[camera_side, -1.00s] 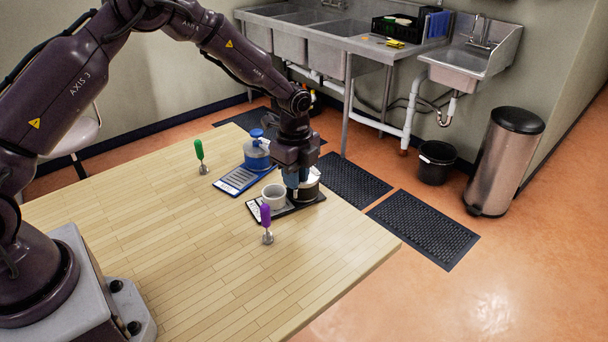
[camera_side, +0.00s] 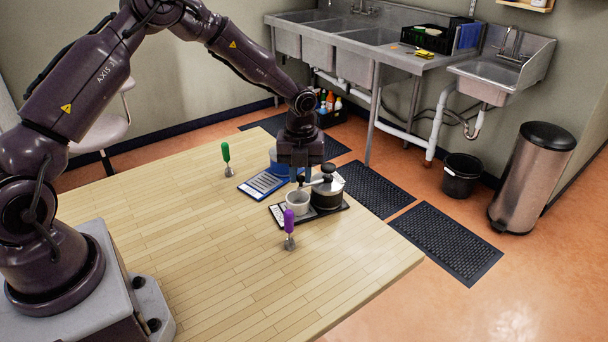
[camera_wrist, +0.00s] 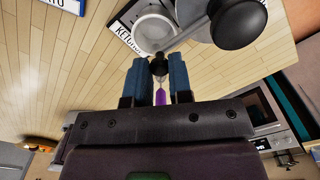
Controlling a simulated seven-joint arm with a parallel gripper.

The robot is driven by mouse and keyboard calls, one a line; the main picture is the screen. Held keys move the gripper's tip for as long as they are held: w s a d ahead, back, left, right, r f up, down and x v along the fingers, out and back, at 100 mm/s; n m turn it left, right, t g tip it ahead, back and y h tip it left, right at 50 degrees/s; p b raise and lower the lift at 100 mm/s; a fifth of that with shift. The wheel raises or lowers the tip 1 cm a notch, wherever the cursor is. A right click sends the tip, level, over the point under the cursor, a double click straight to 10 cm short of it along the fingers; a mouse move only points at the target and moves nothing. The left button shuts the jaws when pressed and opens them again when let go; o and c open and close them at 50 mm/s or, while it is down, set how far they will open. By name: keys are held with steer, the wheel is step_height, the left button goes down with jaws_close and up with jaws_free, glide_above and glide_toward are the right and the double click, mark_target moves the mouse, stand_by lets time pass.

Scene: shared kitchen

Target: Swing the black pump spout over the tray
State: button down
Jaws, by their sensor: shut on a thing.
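The black pump (camera_side: 328,190) is a dark jar with a round black knob, standing on the black tray (camera_side: 331,213). Its thin spout (camera_side: 315,182) points left toward the white cup (camera_side: 297,202), which stands on the same tray. In the wrist view the spout (camera_wrist: 188,38) runs from beneath the black knob (camera_wrist: 238,22), across the cup's edge (camera_wrist: 155,31). My gripper (camera_side: 302,182) points down above the cup. In the wrist view its blue fingers (camera_wrist: 158,70) are shut about the dark spout end. The fingertips partly hide the spout in the side view.
A purple-handled tool (camera_side: 289,222) stands just in front of the tray, and a green-handled one (camera_side: 226,155) stands farther left. A blue tray (camera_side: 262,184) with a blue container (camera_side: 277,160), partly behind my gripper, lies behind. The table's (camera_side: 200,250) front left is bare.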

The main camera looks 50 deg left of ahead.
mark_target(300, 176)
steer(key=shift+a+m, duration=0.2)
steer(key=shift+m, duration=0.2)
steer(key=shift+w, duration=0.1)
steer(key=c, duration=1)
jaws_free()
step_height(300, 176, up, 13)
steer(key=shift+r, duration=0.1)
